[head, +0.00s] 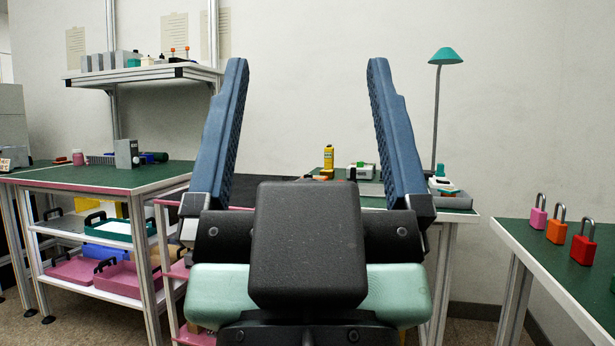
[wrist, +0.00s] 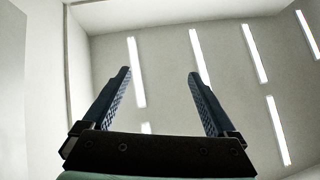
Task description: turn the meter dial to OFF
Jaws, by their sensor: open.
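A small upright yellow device (head: 328,157), which looks like the meter, stands on the far green-topped bench, seen between my fingers in the head view. Its dial and markings are too small to make out. My gripper (head: 307,62) is raised close in front of the head camera, open and empty, well short of that bench. In the wrist view my gripper (wrist: 160,72) points up at the ceiling lights, with nothing between its fingers. The wrist view does not show the meter. My gripper's body hides much of the far bench.
A left bench (head: 100,178) carries a grey box (head: 126,153), with pink trays below and a shelf (head: 145,73) above. Red, orange and pink padlocks (head: 583,243) stand on the right bench (head: 545,262). A green lamp (head: 446,56) rises behind the far bench. Floor shows between the benches.

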